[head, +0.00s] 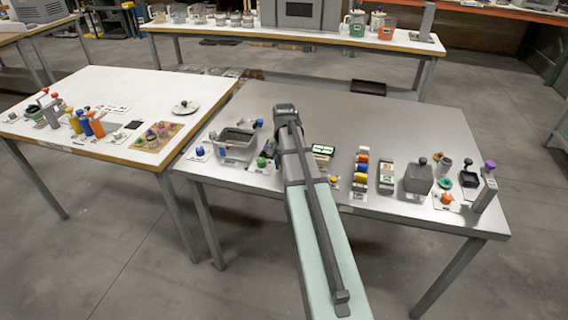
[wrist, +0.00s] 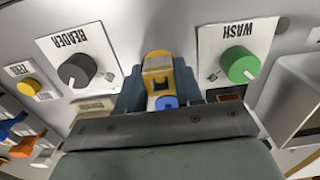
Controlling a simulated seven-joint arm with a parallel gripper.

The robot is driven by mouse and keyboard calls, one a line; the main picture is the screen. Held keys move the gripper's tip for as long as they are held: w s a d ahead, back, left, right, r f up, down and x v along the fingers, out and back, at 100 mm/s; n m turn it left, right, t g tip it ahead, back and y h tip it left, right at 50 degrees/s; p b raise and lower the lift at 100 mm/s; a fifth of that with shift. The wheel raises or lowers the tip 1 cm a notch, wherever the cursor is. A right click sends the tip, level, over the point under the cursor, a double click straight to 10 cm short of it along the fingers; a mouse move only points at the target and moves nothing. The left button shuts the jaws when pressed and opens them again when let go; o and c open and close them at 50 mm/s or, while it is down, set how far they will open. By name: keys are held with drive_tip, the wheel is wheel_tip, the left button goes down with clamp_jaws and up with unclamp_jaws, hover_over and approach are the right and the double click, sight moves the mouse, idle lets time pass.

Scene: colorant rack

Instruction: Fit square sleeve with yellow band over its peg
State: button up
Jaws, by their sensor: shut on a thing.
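My gripper (wrist: 158,84) shows in the wrist view, with its blue-grey fingers on either side of a yellow-topped square piece (wrist: 157,63). This looks like the sleeve with the yellow band; it has a dark square opening, and the fingers are closed on it. A round blue piece (wrist: 166,102) shows just below it in the picture, close to the jaws; I cannot tell whether it touches the sleeve. In the head view my arm covers the gripper's fingers and the sleeve. I cannot make out the sleeve's peg in either view.
In the wrist view, a dark READER knob (wrist: 76,70) and a green WASH knob (wrist: 240,64) flank the gripper. The table's back is mostly clear.

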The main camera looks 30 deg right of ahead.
drive_tip(key=o, duration=1.2)
wheel_tip(320, 180, up, 14)
drive_tip(key=shift+f, duration=0.1)
